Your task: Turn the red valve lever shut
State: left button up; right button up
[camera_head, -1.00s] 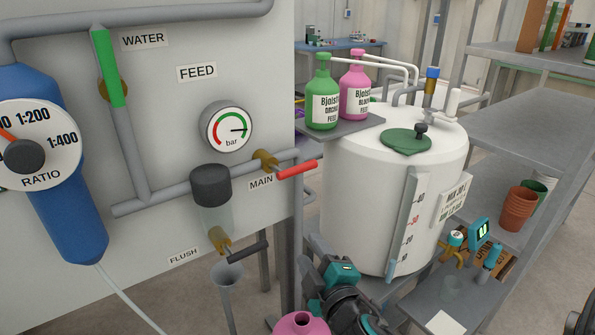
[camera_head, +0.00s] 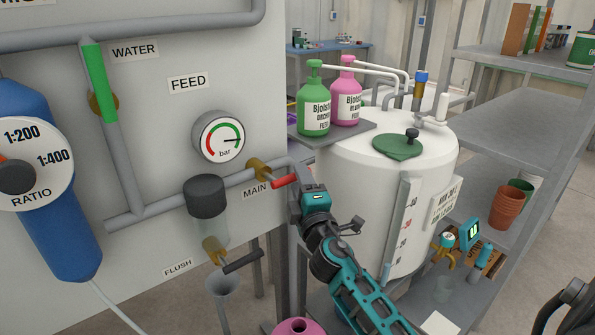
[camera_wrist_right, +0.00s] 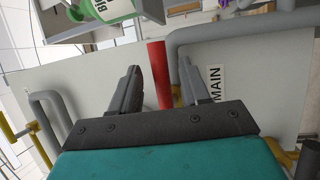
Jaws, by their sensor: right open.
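The red valve lever (camera_head: 284,182) on the MAIN pipe sticks out to the right from its brass valve body (camera_head: 257,169), roughly along the pipe. Its outer end is partly hidden by my right gripper (camera_head: 298,182), which is at that end. In the right wrist view the red lever (camera_wrist_right: 159,75) lies between the two spread fingers of my right gripper (camera_wrist_right: 160,68), with a gap on both sides. The jaws are open, and I see no finger touching the lever. My left gripper is not in view.
A green lever (camera_head: 96,80) is on the WATER pipe and a black lever (camera_head: 243,261) at FLUSH, below the clear filter bowl (camera_head: 208,228). A white tank (camera_head: 365,180) stands to the right, with a green bottle (camera_head: 314,110) and a pink bottle (camera_head: 346,100) on a shelf beside it.

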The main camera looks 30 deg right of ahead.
jog(key=shift+x, duration=1.35)
grip_shut()
